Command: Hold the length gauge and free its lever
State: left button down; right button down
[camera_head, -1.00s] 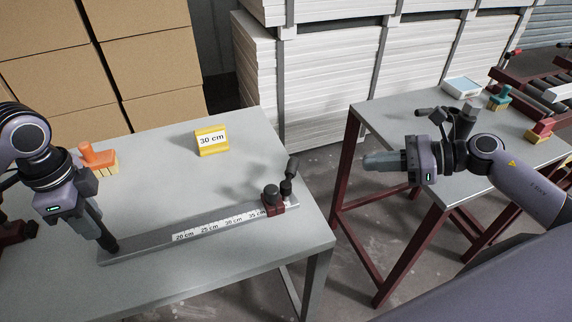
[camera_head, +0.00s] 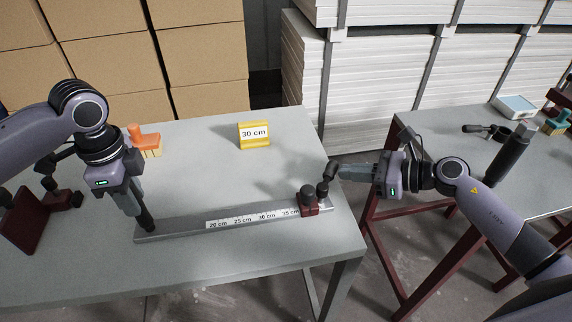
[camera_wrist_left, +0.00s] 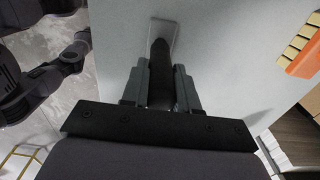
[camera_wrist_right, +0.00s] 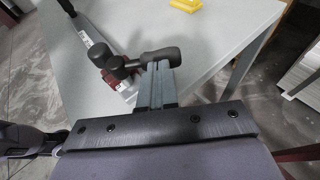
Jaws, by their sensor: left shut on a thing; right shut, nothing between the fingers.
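The length gauge (camera_head: 185,229) is a long grey bar with a 20 to 35 cm scale, lying on the near table. My left gripper (camera_head: 143,210) is shut on the black upright handle (camera_wrist_left: 160,72) at its left end. At its right end sits a dark red slider (camera_head: 310,209) with a black knob. The black lever (camera_head: 323,189) stands beside it, tilted up to the right. My right gripper (camera_head: 342,172) is shut and empty, with its tips right at the lever's top. The lever's head (camera_wrist_right: 160,56) lies just beyond these tips in the right wrist view; contact is unclear.
A yellow sign (camera_head: 254,141) reading 30 cm stands behind the gauge. An orange-handled brush (camera_head: 145,140) is at the back left of the grey table (camera_head: 210,170). A dark red fixture (camera_head: 35,220) is at the left. A gap separates the second table (camera_head: 455,165) at right.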

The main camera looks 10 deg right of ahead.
aim_at(334, 164)
jog(key=shift+w+a+f, duration=0.1)
jog(key=shift+w+a, duration=0.1)
jog(key=shift+w+a+n+g, duration=0.1)
jog(key=shift+w+n+g, duration=0.05)
jog(key=shift+n+g, duration=0.15)
dwell(0.3)
jog(key=shift+w+a+n+g+y, duration=0.1)
jog(key=shift+w+n+g+y, duration=0.15)
jog(key=shift+n+g+y, duration=0.2)
jog(key=shift+w+a+n+g+y, duration=0.3)
jog(key=shift+w+n+g, duration=0.1)
jog(key=shift+n+g, duration=0.35)
jog(key=shift+w+a+n+g+y, duration=0.3)
jog(key=shift+n+g, duration=0.3)
jog(key=shift+g, duration=0.3)
jog(key=shift+w+a+n+g+y, duration=0.2)
jog(key=shift+w+n+g, duration=0.25)
jog(key=shift+n+g, duration=0.3)
jog(key=shift+w+a+g, duration=0.15)
jog(key=shift+w+a, duration=0.2)
jog(key=shift+a, duration=0.35)
jog(key=shift+w+a+g, duration=0.1)
jog(key=shift+w+a, duration=0.2)
jog(key=shift+a, duration=0.4)
jog(key=shift+w+a, duration=0.15)
jog(key=shift+a, duration=1.05)
jog(key=v, duration=1.2)
jog(key=shift+d, duration=0.15)
